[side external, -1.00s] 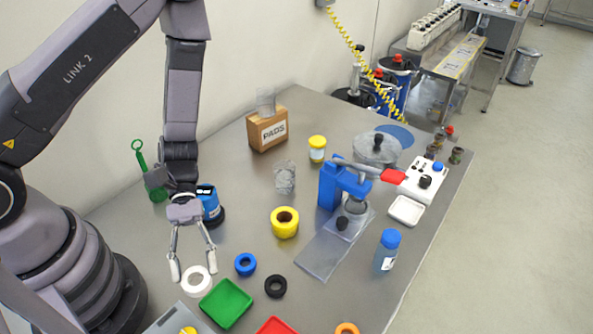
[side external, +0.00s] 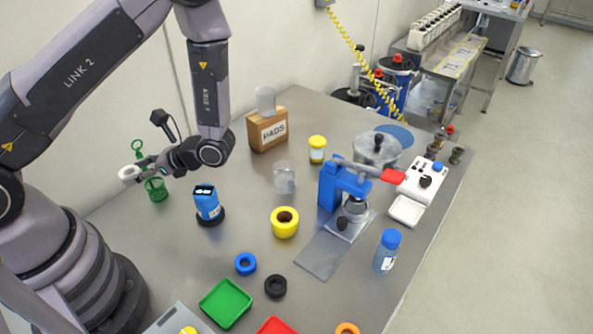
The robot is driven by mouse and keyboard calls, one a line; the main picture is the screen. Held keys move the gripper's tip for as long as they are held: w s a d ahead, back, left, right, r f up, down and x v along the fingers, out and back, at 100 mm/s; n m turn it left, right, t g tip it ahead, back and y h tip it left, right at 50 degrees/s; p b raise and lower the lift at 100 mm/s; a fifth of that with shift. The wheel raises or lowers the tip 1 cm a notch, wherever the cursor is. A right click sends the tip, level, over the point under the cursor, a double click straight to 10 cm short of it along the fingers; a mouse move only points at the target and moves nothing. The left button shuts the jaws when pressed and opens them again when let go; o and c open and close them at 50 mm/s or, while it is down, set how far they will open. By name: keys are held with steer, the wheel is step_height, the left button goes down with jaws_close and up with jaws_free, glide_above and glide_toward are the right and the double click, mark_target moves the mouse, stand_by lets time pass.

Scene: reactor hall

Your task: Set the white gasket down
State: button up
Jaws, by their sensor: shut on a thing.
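The white gasket (side external: 129,174) is a small white ring at the far left, held up in the air above the table's left side. My gripper (side external: 138,171) points left and is shut on it. The gasket is well clear of the table (side external: 170,260). The fingertips are small in this view, and the exact contact is hard to make out.
A blue ring (side external: 245,264), black ring (side external: 276,286), yellow roll (side external: 285,222) and green tray (side external: 226,303) lie nearer.

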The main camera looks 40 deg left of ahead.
steer(key=w+a+f+m+t, duration=0.1)
steer(key=w+a+f, duration=0.1)
steer(key=w, duration=0.3)
steer(key=w+a+f+m+t, duration=0.1)
steer(key=w+a+f, duration=0.15)
steer(key=w, duration=0.35)
steer(key=y, duration=0.1)
glide_above(196, 174)
steer(key=f, duration=0.5)
steer(key=shift+s+d, duration=0.2)
steer(key=shift+s, duration=0.15)
steer(key=shift+w+a+f, duration=0.1)
steer(key=shift+w+f, duration=0.1)
steer(key=shift+f, duration=0.1)
steer(key=shift+w+f, duration=0.2)
steer(key=shift+f, duration=1.6)
steer(key=shift+f, duration=0.1)
steer(key=o, duration=0.9)
